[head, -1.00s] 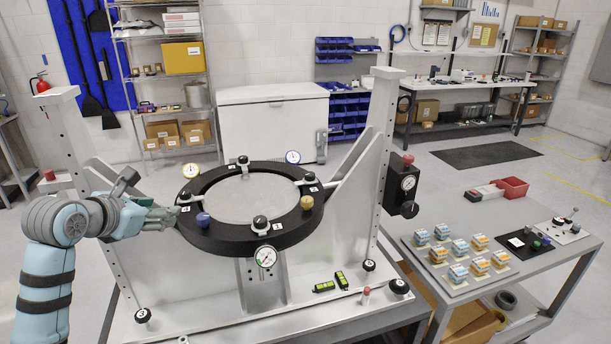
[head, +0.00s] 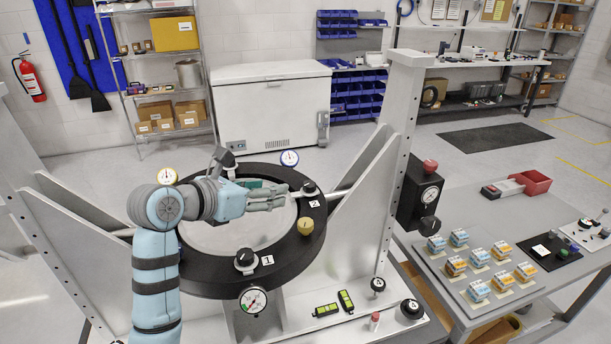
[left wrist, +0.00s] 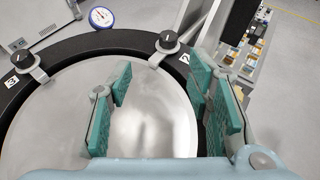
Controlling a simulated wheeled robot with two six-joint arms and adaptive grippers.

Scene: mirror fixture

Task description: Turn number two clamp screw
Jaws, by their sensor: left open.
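The number two clamp screw (head: 309,187) is a black knob on a metal clamp at the right side of the black ring (head: 205,275), beside the label 2 (head: 314,204). In the left wrist view the screw (left wrist: 168,39) shows a pale line on top, above and beyond the fingers. My left gripper (head: 280,197) reaches over the mirror (head: 235,235) from the left, just short of the screw. In the left wrist view its teal fingers (left wrist: 160,84) are wide apart with nothing between them. My right gripper is not in view.
The number one clamp screw (head: 244,258) stands at the ring's front, and the number three screw (left wrist: 24,59) shows at left in the wrist view. A gold knob (head: 305,226) and dial gauges (head: 253,299) edge the ring. A tall upright (head: 400,150) rises at right.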

